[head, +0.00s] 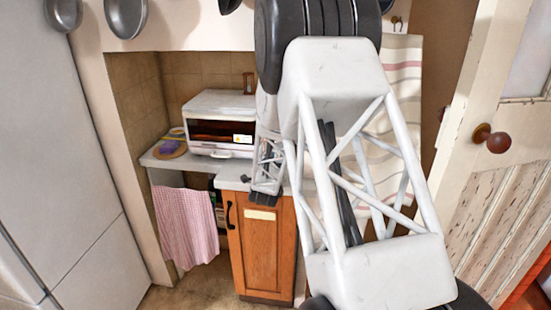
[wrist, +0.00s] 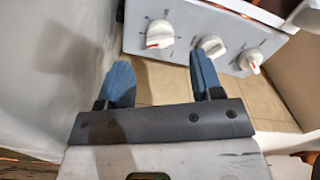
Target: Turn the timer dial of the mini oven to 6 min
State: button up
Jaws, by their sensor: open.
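The mini oven (head: 219,104) is white with a dark glass door and stands on the counter in the alcove in the head view. My arm hides its right side, where no dials show. In the wrist view, its white control panel (wrist: 188,13) is at the top, with three white knobs: left (wrist: 160,34), middle (wrist: 212,46) and right (wrist: 251,61). Each has a red mark. I cannot tell which is the timer or read the scale. My gripper (wrist: 162,70) has blue fingertips spread apart with nothing between them, just short of the panel and apart from the knobs.
A purple item on a round wooden board (head: 170,149) lies left of the oven. A pink checked cloth (head: 186,223) hangs below the counter, beside a wooden cabinet (head: 265,255). A tiled wall (head: 183,72) is behind the oven. A smooth pale surface fills the wrist view's left side.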

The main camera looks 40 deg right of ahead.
jog(key=shift+x, duration=2.45)
jog(key=c, duration=0.9)
jog(key=shift+m, duration=0.8)
jog(key=o, duration=0.9)
jog(key=shift+s+a, duration=0.15)
